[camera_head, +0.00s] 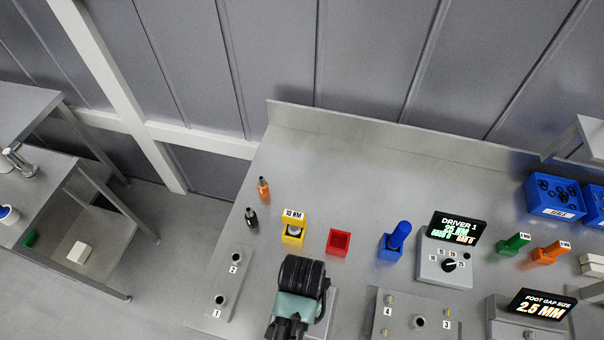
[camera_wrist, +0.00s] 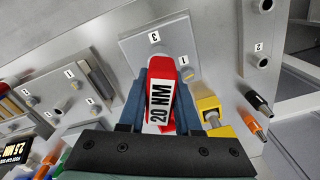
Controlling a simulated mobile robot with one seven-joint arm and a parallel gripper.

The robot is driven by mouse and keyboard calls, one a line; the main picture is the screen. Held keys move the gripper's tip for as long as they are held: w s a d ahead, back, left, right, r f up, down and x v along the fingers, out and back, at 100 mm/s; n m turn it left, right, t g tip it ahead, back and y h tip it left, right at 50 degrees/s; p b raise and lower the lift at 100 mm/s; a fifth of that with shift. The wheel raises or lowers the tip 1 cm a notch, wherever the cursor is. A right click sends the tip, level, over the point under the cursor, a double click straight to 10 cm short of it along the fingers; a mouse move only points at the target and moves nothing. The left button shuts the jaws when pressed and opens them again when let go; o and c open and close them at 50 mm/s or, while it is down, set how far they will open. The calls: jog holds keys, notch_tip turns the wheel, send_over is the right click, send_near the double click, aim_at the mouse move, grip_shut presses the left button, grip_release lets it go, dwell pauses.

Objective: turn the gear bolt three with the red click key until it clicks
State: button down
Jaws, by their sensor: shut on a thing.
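My gripper (camera_head: 301,280) is above the bench at the front centre in the head view, hiding what is under it. In the wrist view my gripper (camera_wrist: 160,100) is shut on the red click key (camera_wrist: 180,62), which carries a "20 NM" label. The key's far end points at a grey plate (camera_wrist: 131,50) marked 3. The key hides the spot on the plate in front of it, so I cannot tell whether it sits on the bolt. Part of this plate shows beside my gripper in the head view (camera_head: 325,318).
An empty red holder (camera_head: 338,242), a yellow "10 NM" key (camera_head: 293,234) and a blue key (camera_head: 395,241) stand behind my gripper. A plate marked 1 and 2 (camera_head: 224,285) lies left, another marked 3 and 4 (camera_head: 397,325) right. The driver display (camera_head: 457,230) stands at right.

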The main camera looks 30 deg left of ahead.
jog(key=shift+r, duration=1.85)
